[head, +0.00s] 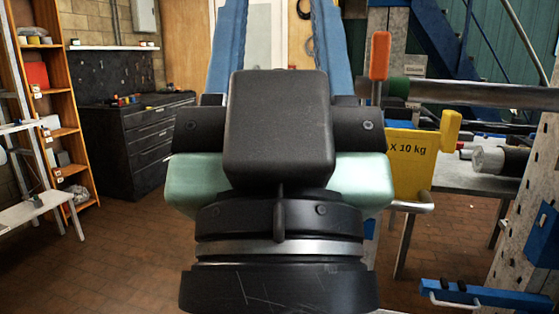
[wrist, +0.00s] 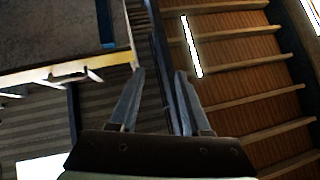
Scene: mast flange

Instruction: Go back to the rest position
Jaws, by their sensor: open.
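My gripper (head: 278,30) stands large in the middle of the head view. Its two blue fingers point up and run out of the top edge, wide apart, with nothing between them in view. Its black body and wrist hide much of the room's middle. In the wrist view my gripper (wrist: 160,73) is also open and empty, its two fingertips apart over a background of wooden slats and a dark floor. No object is held.
Right of my gripper are a yellow 10 kg sign (head: 408,160), a grey bench (head: 465,180), a metal bar (head: 470,94) and a blue-handled frame (head: 470,297). A black drawer cabinet (head: 140,140) and orange shelves (head: 60,100) stand left.

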